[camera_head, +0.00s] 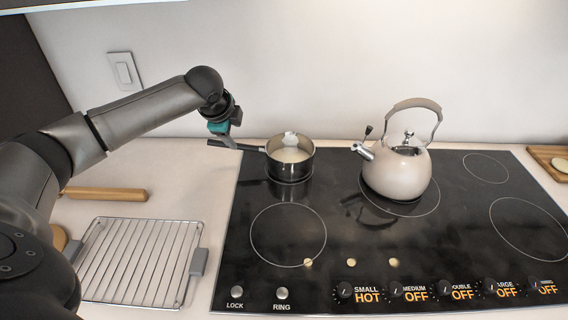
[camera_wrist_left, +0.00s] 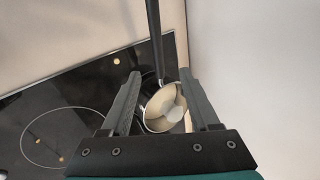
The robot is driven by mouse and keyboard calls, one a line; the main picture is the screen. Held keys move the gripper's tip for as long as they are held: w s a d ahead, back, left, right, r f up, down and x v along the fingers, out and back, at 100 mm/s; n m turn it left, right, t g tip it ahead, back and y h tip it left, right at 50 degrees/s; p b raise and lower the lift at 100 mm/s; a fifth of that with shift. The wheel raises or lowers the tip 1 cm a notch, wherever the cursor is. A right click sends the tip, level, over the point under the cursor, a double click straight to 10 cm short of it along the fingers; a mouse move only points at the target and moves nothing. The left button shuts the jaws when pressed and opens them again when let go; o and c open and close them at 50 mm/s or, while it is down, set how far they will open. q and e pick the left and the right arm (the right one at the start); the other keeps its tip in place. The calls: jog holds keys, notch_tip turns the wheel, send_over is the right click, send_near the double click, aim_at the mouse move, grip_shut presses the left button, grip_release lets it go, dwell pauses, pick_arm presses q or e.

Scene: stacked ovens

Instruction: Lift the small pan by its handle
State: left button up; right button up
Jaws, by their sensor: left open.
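The small pan (camera_head: 290,168) is dark and shiny, with a glass lid and a pale knob, and stands upright on the back left burner of the cooktop. Its black handle (camera_head: 250,148) points left past the cooktop edge. My left gripper (camera_head: 222,140) is open at the handle's outer part. In the left wrist view the open fingers (camera_wrist_left: 160,74) appear on both sides of the handle (camera_wrist_left: 154,35), with the pan (camera_wrist_left: 163,110) beyond. I cannot tell whether the fingers touch the handle. My right gripper is not in view.
A beige kettle (camera_head: 397,175) stands on the cooktop (camera_head: 340,240), right of the pan. A wire rack (camera_head: 140,262) and a wooden-handled item (camera_head: 105,194) lie on the counter at left. The wall (camera_head: 280,60) rises close behind the pan. A wooden board (camera_head: 545,155) is at far right.

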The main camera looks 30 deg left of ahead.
aim_at(241, 144)
pick_arm(q)
jog(key=shift+b+x, duration=0.65)
jog(key=shift+x, duration=3.25)
jog(key=shift+s+d, duration=0.1)
grip_shut()
jog(key=shift+r, duration=0.15)
